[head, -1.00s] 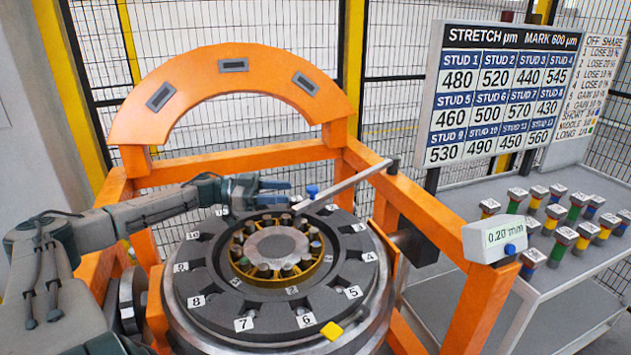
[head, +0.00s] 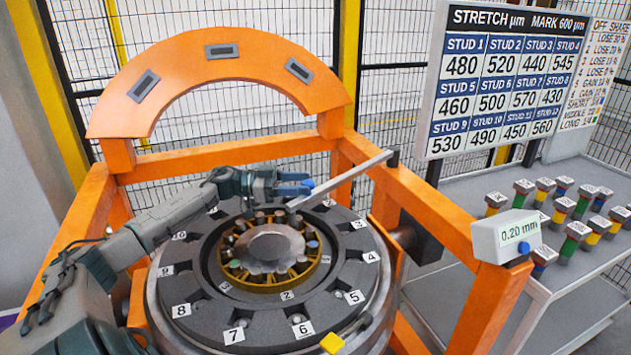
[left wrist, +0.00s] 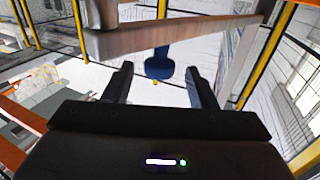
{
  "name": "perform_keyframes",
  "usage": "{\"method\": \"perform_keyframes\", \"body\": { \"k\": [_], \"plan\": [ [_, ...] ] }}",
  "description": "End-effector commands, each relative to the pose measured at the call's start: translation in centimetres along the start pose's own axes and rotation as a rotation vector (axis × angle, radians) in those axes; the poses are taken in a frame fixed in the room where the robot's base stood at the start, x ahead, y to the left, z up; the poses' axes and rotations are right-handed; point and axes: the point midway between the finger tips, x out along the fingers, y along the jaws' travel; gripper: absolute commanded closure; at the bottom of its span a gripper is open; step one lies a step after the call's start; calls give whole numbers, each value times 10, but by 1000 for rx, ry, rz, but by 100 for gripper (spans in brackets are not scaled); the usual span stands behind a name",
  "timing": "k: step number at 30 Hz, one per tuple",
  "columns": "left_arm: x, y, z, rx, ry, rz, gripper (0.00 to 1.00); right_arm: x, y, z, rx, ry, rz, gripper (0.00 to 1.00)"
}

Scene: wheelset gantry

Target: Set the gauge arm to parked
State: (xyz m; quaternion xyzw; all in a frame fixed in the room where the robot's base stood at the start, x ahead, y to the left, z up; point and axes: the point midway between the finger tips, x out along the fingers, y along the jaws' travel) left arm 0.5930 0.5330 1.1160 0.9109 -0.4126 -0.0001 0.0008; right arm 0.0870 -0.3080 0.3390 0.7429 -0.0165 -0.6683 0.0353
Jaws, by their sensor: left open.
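The gauge arm (head: 345,178) is a flat grey bar that pivots at the orange frame's back right corner and reaches left over the wheel. A blue knob (head: 308,184) hangs near its free end. My left gripper (head: 300,184) is at the knob, with its fingers pointing right. In the left wrist view the knob (left wrist: 158,66) stands between the two open fingers (left wrist: 160,85), with gaps on both sides. The bar (left wrist: 180,38) crosses above it. My right gripper is not in view.
The numbered grey ring (head: 205,310) and wheel hub lie below the arm. The orange gantry (head: 215,45) arches behind. A white gauge box (head: 505,236) reading 0.20 mm sits on the front right post. A cart with several coloured studs (head: 560,208) stands right.

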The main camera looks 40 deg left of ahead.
Motion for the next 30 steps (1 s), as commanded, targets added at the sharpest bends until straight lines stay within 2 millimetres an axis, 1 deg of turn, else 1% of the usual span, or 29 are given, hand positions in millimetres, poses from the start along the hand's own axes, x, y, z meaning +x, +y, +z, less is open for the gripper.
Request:
{"method": "perform_keyframes", "body": {
  "k": [1,3,9,14,22,26,27,30],
  "plan": [
    [8,0,-4,1,7,1,48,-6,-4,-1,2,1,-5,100],
    [18,0,-4,1,7,0,48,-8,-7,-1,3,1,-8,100],
    [37,0,-2,0,3,0,48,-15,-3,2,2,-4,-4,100],
    [44,0,-1,0,0,0,48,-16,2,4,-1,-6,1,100],
    [44,0,0,0,-1,-1,48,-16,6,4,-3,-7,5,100],
    [44,0,0,0,-1,0,74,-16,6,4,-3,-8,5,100],
    [44,0,0,0,-1,0,82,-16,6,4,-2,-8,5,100],
    [44,0,0,0,-1,0,100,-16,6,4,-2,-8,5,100]
  ]
}}
